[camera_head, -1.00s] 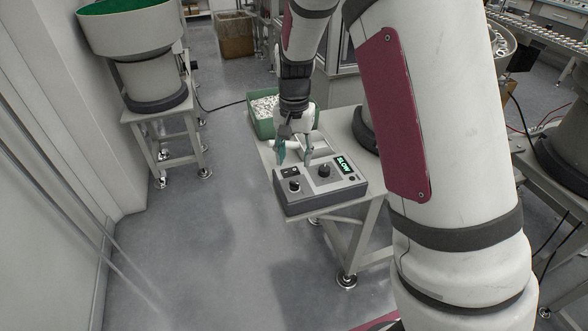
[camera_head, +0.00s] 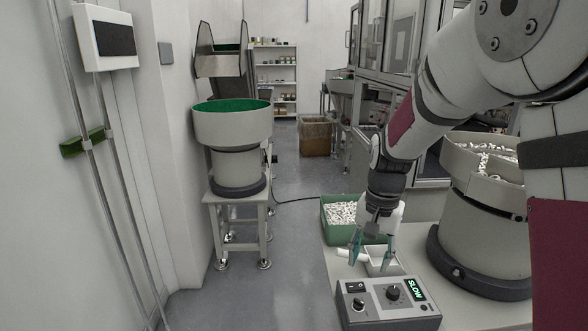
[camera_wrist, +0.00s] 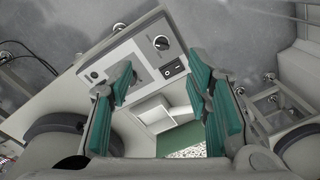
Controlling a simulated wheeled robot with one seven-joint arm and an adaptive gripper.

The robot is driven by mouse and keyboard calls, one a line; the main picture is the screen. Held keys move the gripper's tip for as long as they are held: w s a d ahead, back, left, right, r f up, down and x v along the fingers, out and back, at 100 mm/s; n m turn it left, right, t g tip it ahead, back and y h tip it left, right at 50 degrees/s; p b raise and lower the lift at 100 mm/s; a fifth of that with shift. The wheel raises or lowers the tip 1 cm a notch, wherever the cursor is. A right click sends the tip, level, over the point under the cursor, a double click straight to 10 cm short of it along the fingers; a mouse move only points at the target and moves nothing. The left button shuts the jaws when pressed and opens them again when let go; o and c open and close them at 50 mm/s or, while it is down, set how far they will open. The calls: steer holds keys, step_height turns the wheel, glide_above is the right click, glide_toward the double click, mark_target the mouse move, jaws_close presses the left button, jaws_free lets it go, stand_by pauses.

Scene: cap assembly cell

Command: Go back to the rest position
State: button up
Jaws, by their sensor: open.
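My gripper (camera_head: 374,251) hangs over the small table at the right, pointing down, with its fingers apart and nothing between them. The wrist view shows the green finger pads (camera_wrist: 165,95) spread wide. Below the fingers, a grey control box (camera_head: 388,303) with knobs, a rocker switch and a lit display reading "SLOW" sits at the table's near end. A small white open tray (camera_head: 384,266) lies just behind the box, partly hidden by the fingers; it also shows between the fingers in the wrist view (camera_wrist: 152,110).
A green bin (camera_head: 328,222) of white parts stands behind my gripper. A bowl feeder full of white parts (camera_head: 482,225) stands close on the right. Another feeder with a green-lined bowl (camera_head: 232,128) stands on the left.

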steer(key=s+r+n+t+p, duration=0.2)
steer(key=s+r+n, duration=0.1)
steer(key=s+r, duration=1)
steer(key=s+r+n+t+p, duration=0.1)
steer(key=s+r+n+p, duration=0.1)
steer(key=s, duration=1.4)
step_height(320, 180, up, 2)
steer(key=shift+s+d+r+n+t+p, duration=0.1)
steer(key=shift+s+d+n+t+p, duration=0.15)
steer(key=shift+n+t+p, duration=0.25)
